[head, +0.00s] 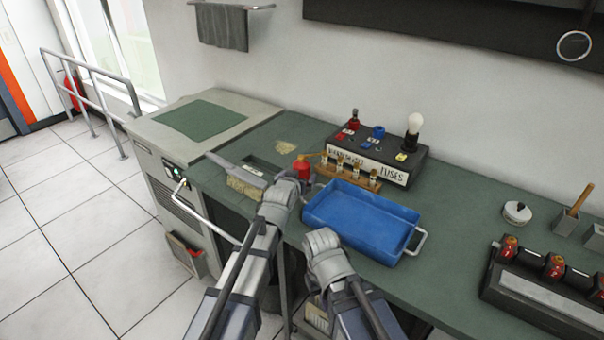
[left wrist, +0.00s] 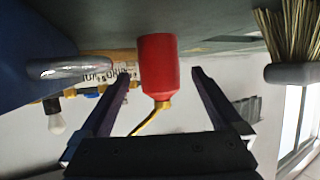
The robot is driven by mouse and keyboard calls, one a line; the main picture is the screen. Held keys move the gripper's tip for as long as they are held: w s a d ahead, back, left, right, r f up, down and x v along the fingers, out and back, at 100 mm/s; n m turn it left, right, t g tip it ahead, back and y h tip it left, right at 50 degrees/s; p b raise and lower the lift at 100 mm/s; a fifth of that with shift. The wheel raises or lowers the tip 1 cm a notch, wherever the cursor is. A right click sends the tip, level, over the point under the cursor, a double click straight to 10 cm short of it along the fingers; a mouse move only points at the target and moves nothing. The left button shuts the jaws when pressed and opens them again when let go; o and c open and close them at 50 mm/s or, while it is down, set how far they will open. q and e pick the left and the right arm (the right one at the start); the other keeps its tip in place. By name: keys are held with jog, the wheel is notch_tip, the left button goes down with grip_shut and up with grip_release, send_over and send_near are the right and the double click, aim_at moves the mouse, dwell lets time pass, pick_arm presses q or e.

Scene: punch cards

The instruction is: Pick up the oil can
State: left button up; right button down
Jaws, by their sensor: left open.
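The red oil can (head: 303,167) with its thin yellow spout stands on the green bench top, left of the blue tray and close to the wooden fuse rack. In the left wrist view, which is upside down, the oil can (left wrist: 158,68) shows between my open fingers, with a visible gap on each side. My left gripper (left wrist: 159,77) is open. In the head view my left gripper (head: 296,187) is at the near side of the can, and its wrist hides part of the fingers. My right gripper (head: 325,248) is in front of the tray; its fingers are hidden.
The blue tray (head: 350,228) with metal handles is close on the right. A grey brush (head: 240,172) with pale bristles lies on the left. The fuse rack (head: 345,176) and a black fuse box (head: 385,165) with a bulb stand behind the can.

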aim_at(302, 157)
pick_arm(q)
jog(key=b+x, duration=0.1)
jog(key=x, duration=0.4)
jog(key=shift+w+b, duration=0.15)
jog(key=shift+b, duration=0.25)
jog(key=shift+r, duration=0.1)
jog(key=shift+c, duration=0.2)
grip_shut()
notch_tip(302, 157, up, 10)
jog(key=p, duration=1)
